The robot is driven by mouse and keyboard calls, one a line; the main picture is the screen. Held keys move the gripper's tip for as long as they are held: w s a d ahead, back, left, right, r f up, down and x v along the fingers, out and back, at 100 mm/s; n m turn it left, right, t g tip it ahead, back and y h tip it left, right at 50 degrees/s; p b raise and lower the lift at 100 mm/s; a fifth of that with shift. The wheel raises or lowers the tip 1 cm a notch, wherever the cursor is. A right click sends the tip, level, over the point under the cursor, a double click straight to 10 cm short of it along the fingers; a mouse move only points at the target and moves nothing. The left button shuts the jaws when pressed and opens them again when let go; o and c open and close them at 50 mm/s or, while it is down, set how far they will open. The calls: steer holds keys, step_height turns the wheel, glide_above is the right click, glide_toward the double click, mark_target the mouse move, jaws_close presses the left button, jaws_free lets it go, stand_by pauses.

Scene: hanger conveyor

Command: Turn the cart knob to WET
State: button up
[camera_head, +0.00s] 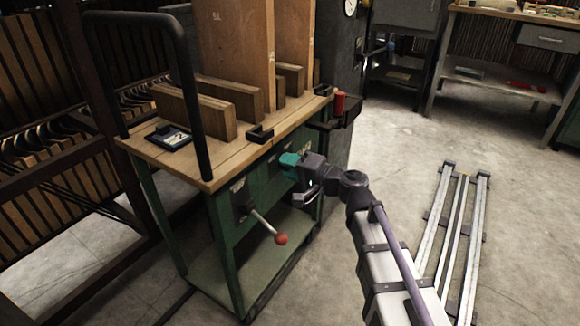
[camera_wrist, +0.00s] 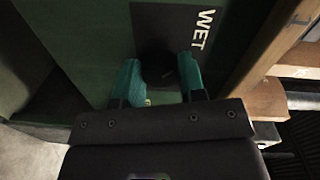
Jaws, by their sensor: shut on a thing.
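The cart (camera_head: 226,187) is a green metal frame with a wooden top. My gripper (camera_head: 291,160) has teal fingertips and reaches the upper part of the cart's green side panel. In the wrist view my gripper (camera_wrist: 160,78) is shut on the dark round knob (camera_wrist: 157,62), with one finger on each side. The white word WET (camera_wrist: 205,29) is printed on a dark plate just right of the knob. The knob's pointer is too dark to make out. In the head view the gripper hides the knob.
A lever with a red ball end (camera_head: 281,238) sticks out of the cart's side, left of and below my gripper. Wooden boards (camera_head: 243,50) stand on the cart top. Metal rails (camera_head: 452,235) lie on the floor at right. A grey cabinet (camera_head: 340,50) stands behind.

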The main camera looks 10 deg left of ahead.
stand_by(0.4)
steer(key=o, duration=0.9)
steer(key=v, duration=1.1)
steer(key=shift+p, duration=0.3)
